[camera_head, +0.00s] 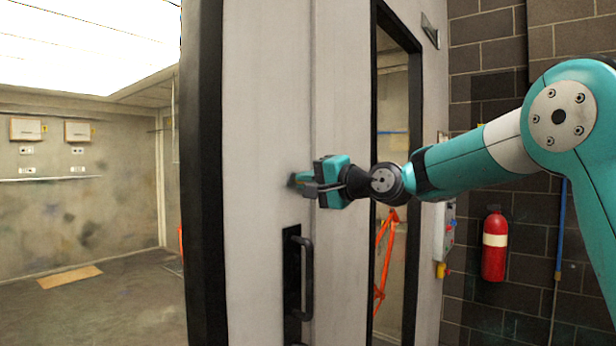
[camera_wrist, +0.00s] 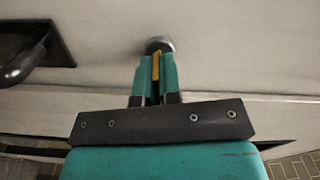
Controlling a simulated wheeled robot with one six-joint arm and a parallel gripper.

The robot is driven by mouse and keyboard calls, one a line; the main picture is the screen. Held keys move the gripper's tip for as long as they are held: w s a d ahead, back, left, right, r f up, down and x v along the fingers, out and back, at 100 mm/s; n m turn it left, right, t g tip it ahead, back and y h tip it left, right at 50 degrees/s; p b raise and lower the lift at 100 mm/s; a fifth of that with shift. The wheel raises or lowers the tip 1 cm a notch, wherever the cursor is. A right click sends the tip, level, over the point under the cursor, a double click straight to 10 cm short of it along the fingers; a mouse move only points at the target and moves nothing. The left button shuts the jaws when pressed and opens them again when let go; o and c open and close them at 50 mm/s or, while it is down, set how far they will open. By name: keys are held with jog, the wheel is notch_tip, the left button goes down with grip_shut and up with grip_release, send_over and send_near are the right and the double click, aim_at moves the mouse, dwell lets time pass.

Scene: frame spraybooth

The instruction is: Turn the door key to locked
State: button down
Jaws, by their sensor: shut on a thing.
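In the wrist view a yellow key (camera_wrist: 156,66) stands between the two teal fingers of my gripper (camera_wrist: 156,72). The fingers are shut on it. Just beyond the fingertips is a round grey lock face (camera_wrist: 158,45) set in the pale door (camera_wrist: 220,50); the fingers hide part of it. In the head view my gripper (camera_head: 300,181) reaches the door (camera_head: 265,120) above its black handle. The key is hidden there by the gripper. Which way the key is turned is hard to tell.
The black door handle (camera_head: 306,278) sits below my gripper, and shows at the left in the wrist view (camera_wrist: 25,65). A glazed panel with a black frame (camera_head: 412,180) is right of the door face. A red extinguisher (camera_head: 494,262) hangs on the block wall. The booth floor (camera_head: 110,305) at left is open.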

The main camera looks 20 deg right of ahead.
jog(key=shift+m+p, duration=0.5)
jog(key=shift+m, duration=0.8)
jog(key=shift+d+m, duration=0.1)
jog(key=shift+m, duration=0.2)
jog(key=c, duration=1.3)
grip_release()
jog(key=b+v, duration=0.8)
jog(key=v, duration=0.9)
jog(key=shift+s, duration=0.1)
